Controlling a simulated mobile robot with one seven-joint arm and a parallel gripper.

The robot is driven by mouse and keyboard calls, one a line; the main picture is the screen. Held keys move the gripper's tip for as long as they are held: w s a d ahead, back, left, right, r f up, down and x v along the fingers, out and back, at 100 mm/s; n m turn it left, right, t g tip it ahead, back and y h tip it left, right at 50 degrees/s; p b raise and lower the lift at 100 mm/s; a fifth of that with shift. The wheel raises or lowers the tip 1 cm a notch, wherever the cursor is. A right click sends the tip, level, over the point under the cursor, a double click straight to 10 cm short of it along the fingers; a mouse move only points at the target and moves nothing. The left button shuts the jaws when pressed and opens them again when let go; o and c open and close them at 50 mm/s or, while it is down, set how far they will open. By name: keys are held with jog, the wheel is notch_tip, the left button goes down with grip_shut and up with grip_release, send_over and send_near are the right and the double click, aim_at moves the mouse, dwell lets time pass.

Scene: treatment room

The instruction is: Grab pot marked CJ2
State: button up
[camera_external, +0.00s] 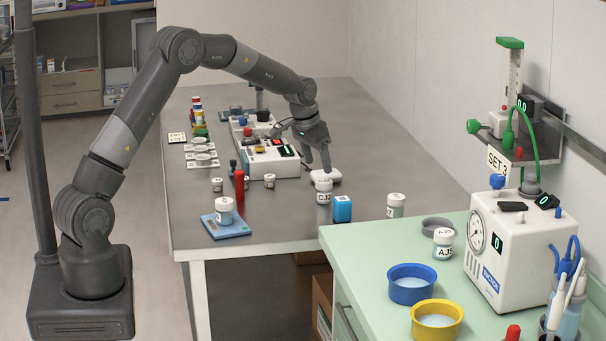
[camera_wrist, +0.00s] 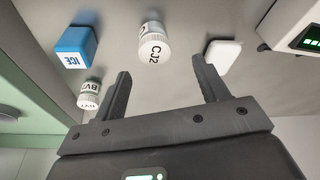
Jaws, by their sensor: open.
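The pot marked CJ2 (camera_external: 323,192) is a small white-lidded jar standing upright on the grey table. In the wrist view the CJ2 pot (camera_wrist: 154,48) shows its label clearly, beyond and between my fingertips. My gripper (camera_external: 318,164) is open and empty, pointing down above and just behind the pot in the external view. Its two fingers (camera_wrist: 161,72) are spread in the wrist view, with no visible contact with the pot.
A blue ICE block (camera_external: 342,209) stands right of the pot, and a pot labelled BV (camera_wrist: 89,95) is near it. A white block (camera_wrist: 223,54) lies on the pot's other side. A jar on a blue scale (camera_external: 225,230) stands left.

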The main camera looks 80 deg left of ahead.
aim_at(324, 181)
jog(key=x, duration=0.9)
jog(key=shift+w+d, duration=0.1)
jog(key=shift+d, duration=0.25)
jog(key=c, duration=1.1)
